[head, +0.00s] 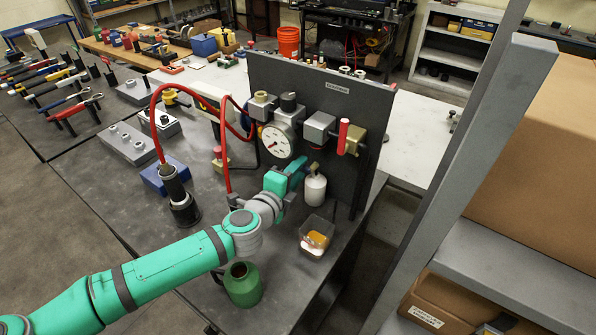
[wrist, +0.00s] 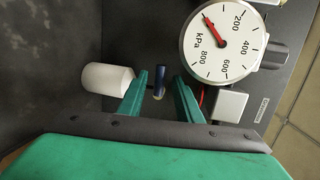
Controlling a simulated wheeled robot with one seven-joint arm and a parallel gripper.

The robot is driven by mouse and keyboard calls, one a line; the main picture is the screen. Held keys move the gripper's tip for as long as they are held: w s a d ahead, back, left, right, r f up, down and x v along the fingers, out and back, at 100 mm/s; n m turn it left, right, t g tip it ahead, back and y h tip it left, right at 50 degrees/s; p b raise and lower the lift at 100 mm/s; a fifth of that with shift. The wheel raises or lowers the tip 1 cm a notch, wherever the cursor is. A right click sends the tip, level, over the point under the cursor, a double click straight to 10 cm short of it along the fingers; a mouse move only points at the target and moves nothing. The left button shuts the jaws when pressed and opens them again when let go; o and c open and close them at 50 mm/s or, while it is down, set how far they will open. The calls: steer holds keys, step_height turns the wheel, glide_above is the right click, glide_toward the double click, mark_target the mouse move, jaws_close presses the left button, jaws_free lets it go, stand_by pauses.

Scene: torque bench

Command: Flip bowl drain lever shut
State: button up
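A small dark blue lever (wrist: 159,78) stands between my two green fingertips in the wrist view, with a pale end low down. My gripper (wrist: 161,92) is open, with gaps visible on both sides of the lever. In the head view my gripper (head: 297,172) is beside the bowl and hides the lever. I cannot tell whether a finger touches it.
A white kPa gauge (wrist: 222,42) with a red needle is close to the right finger; it also shows in the head view (head: 278,140). A clear cup with orange contents (head: 316,238) and a green jar (head: 243,284) stand on the bench below. A red hose (head: 205,88) arches at left.

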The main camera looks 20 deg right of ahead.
steer(key=shift+a, duration=0.1)
steer(key=v, duration=1)
steer(key=shift+s, duration=0.3)
steer(key=shift+a+r, duration=0.1)
steer(key=shift+a, duration=0.05)
